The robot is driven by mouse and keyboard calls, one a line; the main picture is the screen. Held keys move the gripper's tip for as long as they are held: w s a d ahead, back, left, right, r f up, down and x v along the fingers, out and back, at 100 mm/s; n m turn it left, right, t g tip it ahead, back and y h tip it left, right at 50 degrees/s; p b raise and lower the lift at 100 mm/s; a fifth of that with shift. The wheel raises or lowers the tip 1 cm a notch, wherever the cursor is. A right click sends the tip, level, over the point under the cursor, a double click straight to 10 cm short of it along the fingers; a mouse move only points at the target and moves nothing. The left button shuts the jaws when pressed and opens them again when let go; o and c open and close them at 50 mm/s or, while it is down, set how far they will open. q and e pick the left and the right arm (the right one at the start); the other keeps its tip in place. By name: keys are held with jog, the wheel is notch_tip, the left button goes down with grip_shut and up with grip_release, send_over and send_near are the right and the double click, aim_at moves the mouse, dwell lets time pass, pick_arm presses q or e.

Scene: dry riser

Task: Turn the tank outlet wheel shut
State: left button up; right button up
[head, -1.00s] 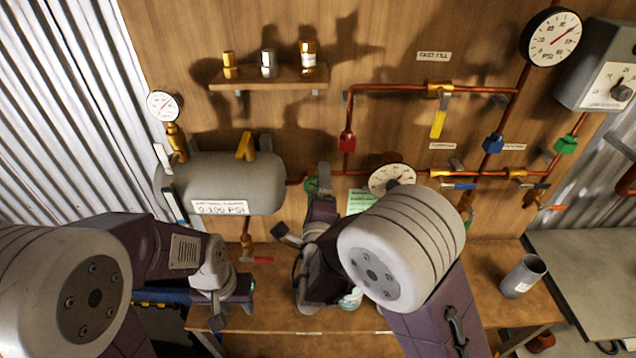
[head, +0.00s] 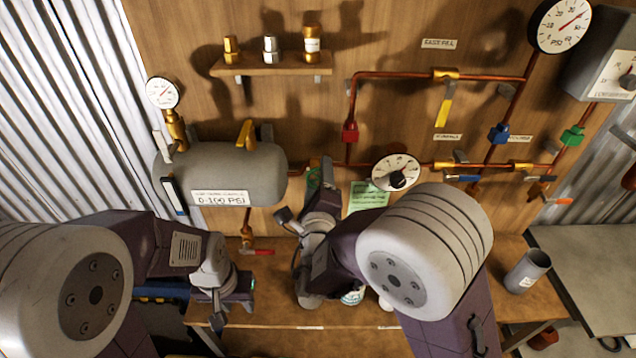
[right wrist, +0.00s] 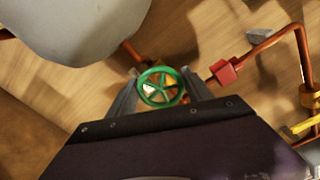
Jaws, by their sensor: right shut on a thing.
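The green tank outlet wheel (right wrist: 161,88) sits on the copper pipe beside the grey tank in the right wrist view. My right gripper (right wrist: 163,96) has one finger on each side of the wheel's rim and is shut on it. In the head view the wheel (head: 313,178) is mostly hidden behind my right gripper (head: 324,178). The grey tank (head: 235,170) is left of it, with a white label on its front. My left gripper (head: 218,312) is low on the left, away from the wheel, and its jaws cannot be made out.
A red fitting (head: 350,131), a round gauge (head: 396,172) and a green note (head: 368,196) are close to the right of the wheel. A yellow-handled valve (head: 444,107) is further right. A red-handled drain (head: 257,252) hangs below the tank. A grey cup (head: 527,271) stands on the bench.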

jog(key=shift+d+f+m+b, duration=0.1)
jog(key=shift+f+m+b, duration=0.1)
jog(key=shift+m+b, duration=2.1)
jog(key=o, duration=1.3)
jog(key=shift+r, duration=0.1)
jog(key=shift+o, duration=0.2)
jog(key=s+b, duration=0.1)
jog(key=s, duration=0.8)
